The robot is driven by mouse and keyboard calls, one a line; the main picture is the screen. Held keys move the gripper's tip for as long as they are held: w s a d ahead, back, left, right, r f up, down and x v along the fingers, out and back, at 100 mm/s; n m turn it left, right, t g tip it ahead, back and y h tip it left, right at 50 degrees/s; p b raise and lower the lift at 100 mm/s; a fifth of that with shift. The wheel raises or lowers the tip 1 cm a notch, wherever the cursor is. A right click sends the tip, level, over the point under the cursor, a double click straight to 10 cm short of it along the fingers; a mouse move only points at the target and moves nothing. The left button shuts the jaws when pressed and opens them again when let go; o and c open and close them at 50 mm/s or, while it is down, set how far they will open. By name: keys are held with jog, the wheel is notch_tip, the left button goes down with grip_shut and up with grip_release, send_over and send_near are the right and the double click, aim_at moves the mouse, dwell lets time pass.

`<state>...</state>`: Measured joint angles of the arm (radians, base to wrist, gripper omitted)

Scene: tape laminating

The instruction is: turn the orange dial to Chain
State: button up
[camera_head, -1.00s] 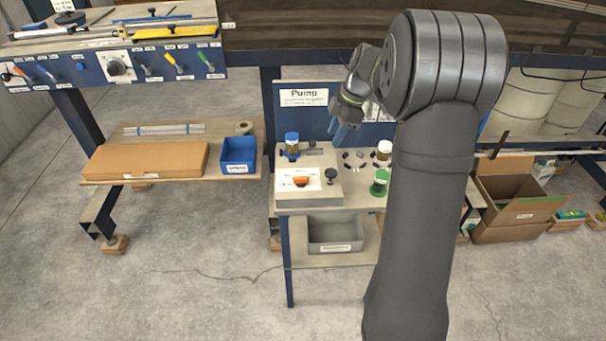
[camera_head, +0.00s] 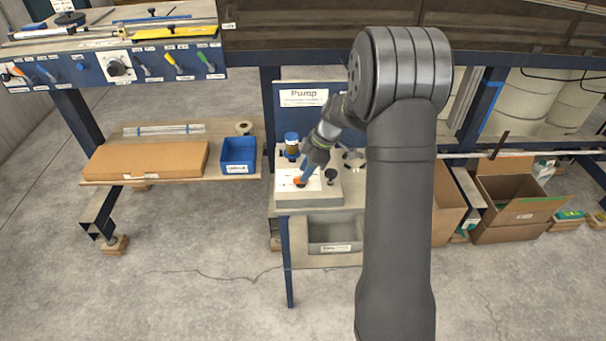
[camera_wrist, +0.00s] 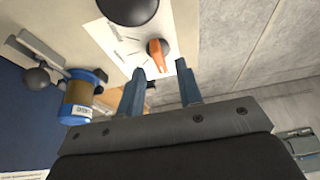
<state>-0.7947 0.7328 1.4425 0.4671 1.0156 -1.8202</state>
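The orange dial (camera_head: 298,182) sits on a white labelled plate (camera_head: 285,180) on top of the grey pump box. The wrist view also shows the dial (camera_wrist: 157,54), with printed lines and labels around it that are too small to read. My gripper (camera_head: 303,178) is right at the dial in the head view, partly covering it. In the wrist view its two blue fingers (camera_wrist: 161,88) are spread apart with nothing between them. The dial lies beyond the fingertips, roughly in line with the gap. No contact shows there.
A blue-capped jar (camera_head: 291,145) stands behind the plate, close to my arm. A black ball knob (camera_head: 330,176) is just right of the dial. A blue bin (camera_head: 238,154) is on the shelf to the left. Open cardboard boxes (camera_head: 512,195) stand at the right.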

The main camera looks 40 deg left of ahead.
jog(key=shift+x, duration=1.25)
grip_shut()
jog(key=shift+m, duration=0.4)
jog(key=m+t+y, duration=0.1)
jog(key=m, duration=0.2)
jog(key=shift+s+d+m, duration=0.1)
jog(key=shift+m, duration=0.3)
jog(key=shift+s+m+t, duration=0.1)
jog(key=shift+m+t, duration=0.9)
jog(key=shift+m, duration=1)
